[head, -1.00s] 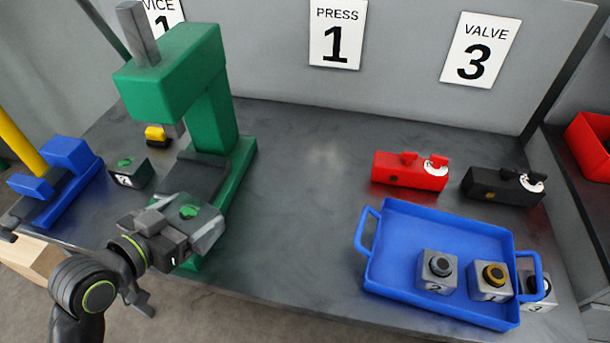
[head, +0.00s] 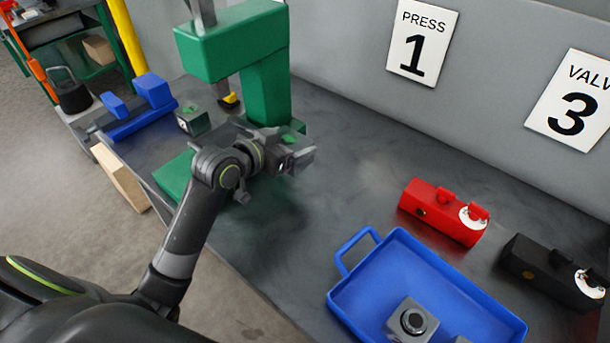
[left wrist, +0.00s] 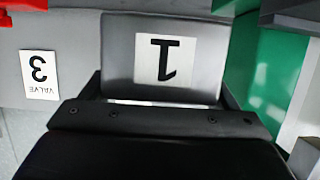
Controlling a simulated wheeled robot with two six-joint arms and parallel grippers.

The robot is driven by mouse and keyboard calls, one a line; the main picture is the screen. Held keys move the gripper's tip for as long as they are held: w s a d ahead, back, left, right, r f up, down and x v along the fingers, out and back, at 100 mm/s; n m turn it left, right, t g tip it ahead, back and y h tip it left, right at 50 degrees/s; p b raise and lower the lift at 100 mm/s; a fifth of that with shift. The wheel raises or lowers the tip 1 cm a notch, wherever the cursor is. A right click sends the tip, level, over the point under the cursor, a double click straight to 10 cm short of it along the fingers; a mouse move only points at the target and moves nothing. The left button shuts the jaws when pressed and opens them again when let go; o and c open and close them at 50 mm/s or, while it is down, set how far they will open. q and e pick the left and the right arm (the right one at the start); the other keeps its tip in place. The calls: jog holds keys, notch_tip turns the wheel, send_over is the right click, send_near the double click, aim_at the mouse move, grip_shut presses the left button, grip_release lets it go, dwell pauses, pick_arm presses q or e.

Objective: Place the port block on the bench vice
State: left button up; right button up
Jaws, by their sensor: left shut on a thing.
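My left gripper (head: 278,155) is shut on a grey port block (head: 298,158) with a green mark on top, in front of the green press. In the left wrist view the held block (left wrist: 120,45) fills the space between the fingers and shows a white label with an upside-down 1. A second block (head: 193,120), dark with a green top and a white label, stands on the bench between press and vice. The blue bench vice (head: 152,92) is at the bench's left end, left of the gripper and apart from it. My right gripper is not in view.
The green press (head: 235,42) stands behind the held block. A blue tray (head: 375,270) holds a grey button block (head: 412,320). Red (head: 440,212) and black (head: 548,270) valve blocks lie to the right. The bench between press and tray is clear.

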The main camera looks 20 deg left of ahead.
pick_arm(q)
jog(key=shift+w+f, duration=0.15)
jog(key=shift+f, duration=4.55)
jog(key=shift+f, duration=0.1)
jog(key=o, duration=1.3)
jog(key=shift+f, duration=0.2)
jog(key=o, duration=0.3)
jog(key=shift+o, duration=0.2)
